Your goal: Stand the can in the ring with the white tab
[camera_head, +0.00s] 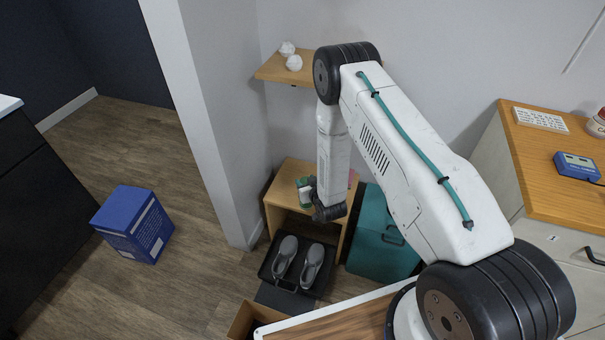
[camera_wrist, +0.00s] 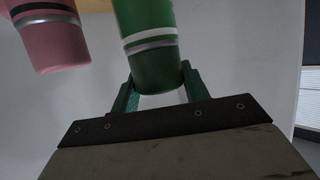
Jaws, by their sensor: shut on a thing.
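A green can (camera_wrist: 150,45) with white and silver bands is between the teal fingers of my gripper (camera_wrist: 158,82) in the wrist view. My gripper is shut on it. In the head view the green can (camera_head: 304,192) shows at the left side of my gripper (camera_head: 311,190), over the small wooden stand. A pink can (camera_wrist: 52,38) with a black and a silver band is left of the green one in the wrist view, apart from it. A pink bit (camera_head: 353,178) shows beside my arm in the head view. I cannot make out any ring or white tab.
The small wooden stand (camera_head: 285,172) is against the wall. Below it are grey shoes on a black tray (camera_head: 268,266), with a teal box (camera_head: 375,250) to the right. A wall shelf (camera_head: 270,72) is above. A blue box (camera_head: 135,225) stands on the floor at left.

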